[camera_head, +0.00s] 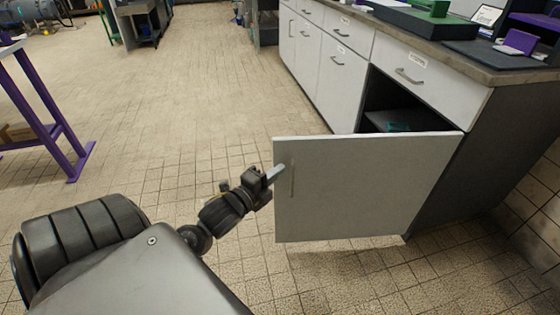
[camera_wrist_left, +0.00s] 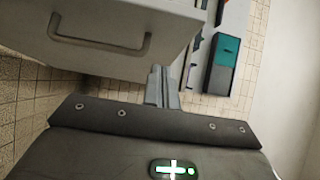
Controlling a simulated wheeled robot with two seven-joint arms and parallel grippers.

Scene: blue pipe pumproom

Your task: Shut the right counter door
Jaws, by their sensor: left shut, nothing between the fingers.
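The right counter door (camera_head: 365,190) is a pale grey panel, standing wide open from the counter's right-hand cabinet. Its slim handle (camera_head: 291,178) is near the free edge at left. My left gripper (camera_head: 276,173) is shut and empty at that free edge, close to the handle; I cannot tell whether it touches. In the left wrist view the shut fingers (camera_wrist_left: 162,85) lie just below a pale panel with a bent handle (camera_wrist_left: 104,40), which appears to be the door. My right gripper is not in view.
The cabinet opening (camera_head: 385,100) is dark, with a shelf and a teal item (camera_head: 400,127) inside. A closed drawer (camera_head: 425,75) sits above it. Trays and boxes stand on the countertop. A purple frame (camera_head: 50,125) stands at left. The tiled floor between is clear.

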